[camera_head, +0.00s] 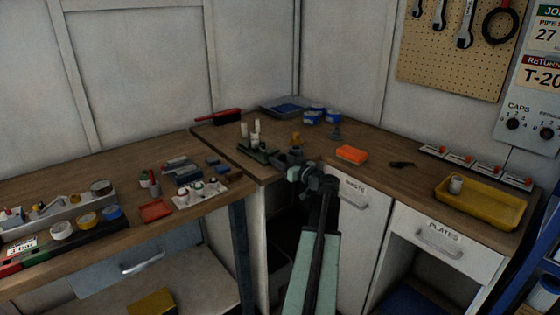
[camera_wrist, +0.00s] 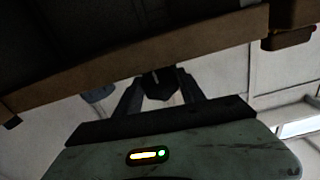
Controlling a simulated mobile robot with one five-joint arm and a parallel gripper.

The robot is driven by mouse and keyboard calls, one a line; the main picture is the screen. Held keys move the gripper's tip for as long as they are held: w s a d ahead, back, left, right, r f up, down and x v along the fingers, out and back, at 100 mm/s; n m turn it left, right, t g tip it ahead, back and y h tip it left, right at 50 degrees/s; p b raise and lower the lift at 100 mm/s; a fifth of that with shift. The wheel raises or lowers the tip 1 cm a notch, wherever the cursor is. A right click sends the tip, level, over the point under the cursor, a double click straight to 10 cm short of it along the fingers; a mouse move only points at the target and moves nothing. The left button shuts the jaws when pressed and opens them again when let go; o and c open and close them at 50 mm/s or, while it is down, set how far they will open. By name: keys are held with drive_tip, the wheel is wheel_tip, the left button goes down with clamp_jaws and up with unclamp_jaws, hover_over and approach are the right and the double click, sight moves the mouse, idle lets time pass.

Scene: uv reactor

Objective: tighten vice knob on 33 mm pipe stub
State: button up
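My gripper (camera_head: 292,163) is at the front edge of the wooden bench, near the inner corner. In the wrist view my gripper (camera_wrist: 160,82) has its two fingers spread apart, with a dark shape between them that I cannot identify. Light gaps show beside that shape. A small orange-brown fitting (camera_head: 296,140) stands on the bench just behind my gripper. A dark green holder (camera_head: 258,153) with several pale upright cylinders (camera_head: 256,127) is left of my gripper. I cannot clearly make out the vice, its knob or which piece is the 33 mm stub.
The bench edge (camera_wrist: 215,35) crosses close above the fingers in the wrist view. An orange box (camera_head: 351,154) lies right of my gripper. Blue tubs (camera_head: 312,116) stand behind. A yellow tray (camera_head: 480,207) is at the right, a white tray (camera_head: 200,197) at the left.

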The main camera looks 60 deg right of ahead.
drive_tip(key=shift+m, duration=0.3)
drive_tip(key=shift+m, duration=2.4)
drive_tip(key=o, duration=1.4)
drive_tip(key=shift+a, duration=0.15)
drive_tip(key=shift+s+f, duration=0.1)
drive_tip(key=shift+s, duration=0.05)
